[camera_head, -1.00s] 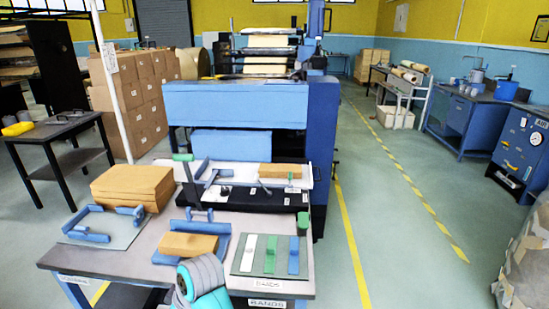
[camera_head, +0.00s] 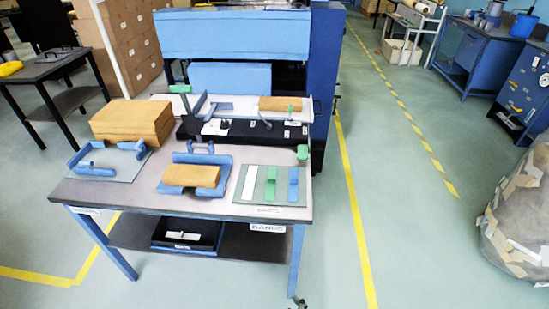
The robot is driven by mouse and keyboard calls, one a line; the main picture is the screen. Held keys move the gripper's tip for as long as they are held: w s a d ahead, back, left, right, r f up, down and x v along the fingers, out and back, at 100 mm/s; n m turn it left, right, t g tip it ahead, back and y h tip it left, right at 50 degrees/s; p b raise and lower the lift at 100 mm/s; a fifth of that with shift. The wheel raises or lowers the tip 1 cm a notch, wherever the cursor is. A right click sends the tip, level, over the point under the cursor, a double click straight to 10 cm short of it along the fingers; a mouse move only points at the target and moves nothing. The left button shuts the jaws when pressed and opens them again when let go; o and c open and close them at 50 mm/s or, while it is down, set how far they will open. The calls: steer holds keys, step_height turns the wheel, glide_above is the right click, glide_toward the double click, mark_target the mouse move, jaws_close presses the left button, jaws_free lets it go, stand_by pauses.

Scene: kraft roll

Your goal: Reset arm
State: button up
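My arm and gripper do not show in the head view now, so I cannot see whether the gripper is open or shut. The work table (camera_head: 120,195) stands in front of me with its whole top in view. On it, a tan stack (camera_head: 132,121) sits at the back left, and a tan block (camera_head: 191,176) lies in a blue fixture (camera_head: 208,159) in the middle. A grey-green board (camera_head: 240,208) at the right carries a white strip (camera_head: 249,183), a green strip (camera_head: 270,185) and a blue strip (camera_head: 293,185).
A large blue machine (camera_head: 232,38) stands behind the table. A blue clamp fixture (camera_head: 93,170) sits at the table's left. A black tray (camera_head: 186,237) lies on the lower shelf. A bulging grey sack (camera_head: 520,215) stands at the right. The floor (camera_head: 410,200) between is clear.

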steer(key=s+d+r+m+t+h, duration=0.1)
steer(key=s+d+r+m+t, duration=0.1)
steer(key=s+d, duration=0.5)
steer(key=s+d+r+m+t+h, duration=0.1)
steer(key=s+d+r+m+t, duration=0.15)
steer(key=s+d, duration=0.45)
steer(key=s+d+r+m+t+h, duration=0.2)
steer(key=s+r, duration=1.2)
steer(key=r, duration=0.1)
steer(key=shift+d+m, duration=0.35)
